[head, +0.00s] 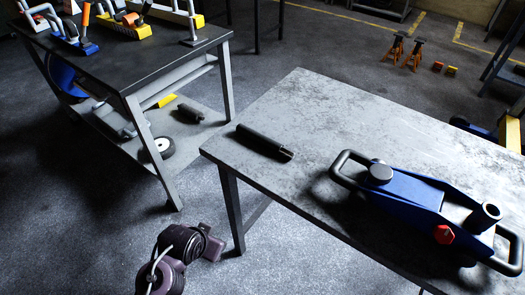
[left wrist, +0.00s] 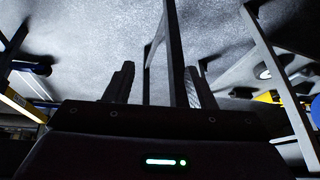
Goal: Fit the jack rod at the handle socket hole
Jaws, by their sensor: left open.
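The jack rod (head: 264,143), a short dark cylinder, lies on the grey table near its left edge. The blue trolley jack (head: 410,190) sits at the right of the same table. Its handle socket (head: 487,214), a dark upright tube with a round open top, stands at the jack's right end. In the left wrist view my left gripper (left wrist: 160,88) is open, its two dark fingers apart with nothing held between them. In the head view only purple parts of my left arm show, low beside the table and apart from the rod. My right gripper is in neither view.
The grey table (head: 330,110) is bare between rod and jack. A dark workbench (head: 130,55) with tools and a lower shelf stands at the left. Orange jack stands (head: 413,55) stand on the floor behind. A table leg (left wrist: 175,50) shows beyond my left fingers.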

